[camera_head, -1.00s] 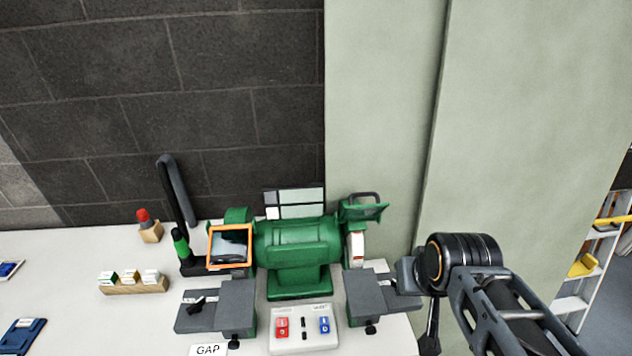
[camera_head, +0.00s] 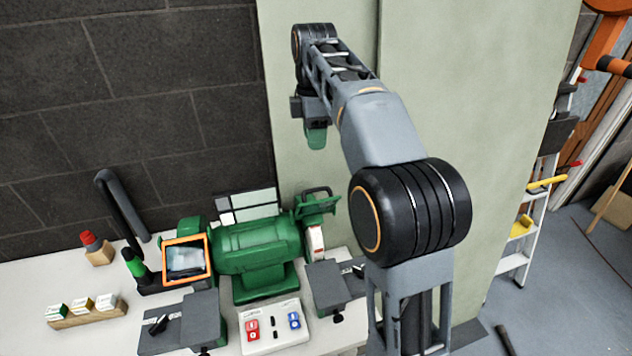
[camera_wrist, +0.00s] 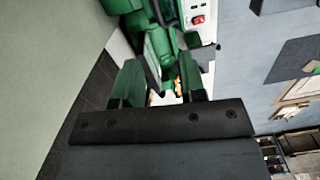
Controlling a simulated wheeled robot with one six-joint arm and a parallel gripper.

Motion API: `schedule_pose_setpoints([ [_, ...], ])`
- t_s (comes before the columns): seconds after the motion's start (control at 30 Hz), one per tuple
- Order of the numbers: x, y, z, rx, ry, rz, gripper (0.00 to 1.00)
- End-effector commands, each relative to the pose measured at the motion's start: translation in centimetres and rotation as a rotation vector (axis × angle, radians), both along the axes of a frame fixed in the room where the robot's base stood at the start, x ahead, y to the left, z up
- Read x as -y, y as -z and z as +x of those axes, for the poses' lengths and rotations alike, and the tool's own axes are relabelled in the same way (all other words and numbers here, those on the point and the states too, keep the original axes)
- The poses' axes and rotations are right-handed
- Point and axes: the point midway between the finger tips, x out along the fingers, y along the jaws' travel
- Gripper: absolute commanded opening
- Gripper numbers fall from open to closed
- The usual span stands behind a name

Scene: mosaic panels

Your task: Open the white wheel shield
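The green bench grinder (camera_head: 258,246) stands on the pale bench. The white wheel (camera_head: 315,240) shows at its right end. A green-framed shield (camera_head: 317,206) with a dark handle sits above that wheel and appears tilted up, but its exact angle is hard to tell. An orange-framed shield (camera_head: 187,259) stands in front of the left wheel. My gripper (camera_head: 315,138) hangs above the right end of the grinder, apart from the shield. In the wrist view its two green fingers (camera_wrist: 160,62) are spread with the grinder beyond them, and nothing is held.
A switch box (camera_head: 272,326) with red and blue switches stands in front of the grinder. A dark lamp arm (camera_head: 123,215) rises at its left. A green pillar (camera_head: 330,110) stands close behind my arm. A ladder (camera_head: 522,225) is at the right.

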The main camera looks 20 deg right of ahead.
Motion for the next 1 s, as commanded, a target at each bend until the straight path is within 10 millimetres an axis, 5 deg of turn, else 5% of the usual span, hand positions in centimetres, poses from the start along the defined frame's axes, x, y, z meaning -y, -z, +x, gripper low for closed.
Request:
schedule_pose_setpoints([
  [0.17,0.1,0.6,0.7,-0.021,-0.069,0.002,0.38],
  [0.7,0.2,9.9,0.2,-0.022,-0.072,0.003,0.38],
  [1.0,0.2,13.0,0.1,-0.021,-0.072,0.003,0.38],
])
